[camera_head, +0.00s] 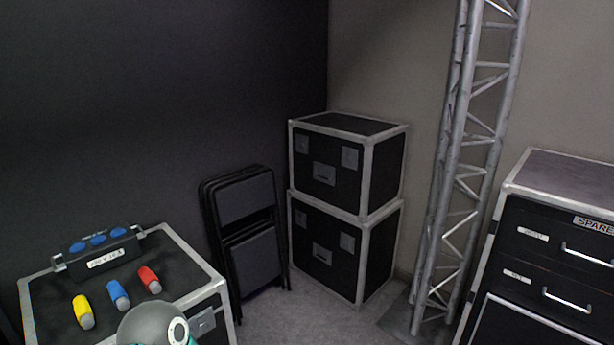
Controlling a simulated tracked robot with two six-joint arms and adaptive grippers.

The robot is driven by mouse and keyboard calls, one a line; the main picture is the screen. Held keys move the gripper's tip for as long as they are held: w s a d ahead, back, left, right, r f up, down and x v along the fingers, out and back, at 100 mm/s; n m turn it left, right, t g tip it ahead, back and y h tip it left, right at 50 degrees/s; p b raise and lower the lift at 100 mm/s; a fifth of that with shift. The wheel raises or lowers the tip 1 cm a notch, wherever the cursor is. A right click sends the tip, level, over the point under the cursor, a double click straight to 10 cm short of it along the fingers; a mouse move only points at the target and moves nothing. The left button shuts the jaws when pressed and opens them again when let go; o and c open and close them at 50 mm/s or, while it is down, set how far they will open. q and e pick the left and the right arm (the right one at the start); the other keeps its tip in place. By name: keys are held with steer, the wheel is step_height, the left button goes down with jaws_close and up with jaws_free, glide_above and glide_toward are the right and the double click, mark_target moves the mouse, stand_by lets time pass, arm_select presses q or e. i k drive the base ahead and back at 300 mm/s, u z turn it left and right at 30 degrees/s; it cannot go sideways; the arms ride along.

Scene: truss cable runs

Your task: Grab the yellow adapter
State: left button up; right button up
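The yellow adapter (83,312) lies on top of a black flight case (190,262) at the lower left, with a grey end toward the viewer. A blue adapter (118,295) and a red adapter (149,280) lie to its right in a slanting row. A rounded grey part (152,325) with a white ring, likely of my own arm, shows at the bottom edge, right of the yellow adapter and apart from it. No gripper fingers show in this view.
A black box with blue round connectors (98,252) stands at the case's back. Folded chairs (245,230), two stacked cases (345,205), a metal truss (465,160) and a drawer case (550,240) stand to the right. Grey floor (290,318) is clear between.

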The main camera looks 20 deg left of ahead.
mark_target(83, 313)
steer(key=u, duration=0.5)
steer(key=i, duration=1.1)
steer(key=u, duration=0.95)
steer(key=i, duration=0.3)
steer(key=u, duration=0.1)
steer(key=k, duration=0.9)
steer(key=u, duration=0.15)
steer(key=i, duration=0.95)
steer(key=z, duration=0.05)
